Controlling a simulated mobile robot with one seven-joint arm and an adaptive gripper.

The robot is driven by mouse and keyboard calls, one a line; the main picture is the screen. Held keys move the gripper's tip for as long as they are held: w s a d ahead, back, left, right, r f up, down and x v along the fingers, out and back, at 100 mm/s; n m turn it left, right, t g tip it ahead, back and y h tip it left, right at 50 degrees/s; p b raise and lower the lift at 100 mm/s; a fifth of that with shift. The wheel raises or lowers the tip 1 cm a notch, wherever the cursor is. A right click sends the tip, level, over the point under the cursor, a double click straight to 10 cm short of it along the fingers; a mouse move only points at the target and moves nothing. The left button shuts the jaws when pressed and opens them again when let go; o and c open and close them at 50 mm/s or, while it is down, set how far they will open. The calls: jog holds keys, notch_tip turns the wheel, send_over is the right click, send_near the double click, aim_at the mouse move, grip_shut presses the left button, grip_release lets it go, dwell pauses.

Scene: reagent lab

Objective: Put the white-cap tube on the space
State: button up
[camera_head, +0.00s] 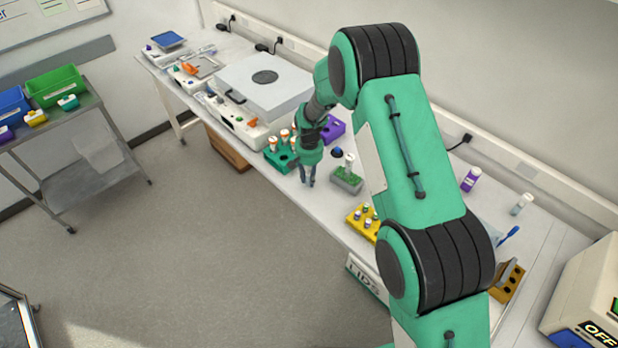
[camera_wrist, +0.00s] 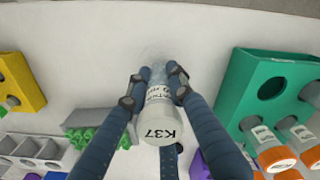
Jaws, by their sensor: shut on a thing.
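The white-cap tube (camera_wrist: 161,126) is between the fingers of my gripper (camera_wrist: 156,80), which is shut on it. Its cap carries the mark K37 and faces the wrist camera; the printed label shows between the fingers. In the head view my gripper (camera_head: 308,182) is low at the bench's front edge, between the green rack (camera_head: 281,160) and the grey rack (camera_head: 346,181); the tube cannot be made out there. In the wrist view the bare white bench surface (camera_wrist: 115,50) lies beyond the fingertips. I cannot tell whether the tube touches it.
The green rack with orange-capped tubes (camera_wrist: 276,158) is close on the right in the wrist view. A yellow rack (camera_wrist: 22,80) and the grey rack (camera_wrist: 30,148) are on the left. In the head view a purple rack (camera_head: 333,128) stands behind my gripper.

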jog(key=shift+f, duration=0.1)
jog(key=o, duration=0.7)
jog(key=shift+o, duration=0.2)
notch_tip(320, 180, up, 12)
jog(key=shift+r, duration=0.15)
dwell(0.4)
dwell(0.5)
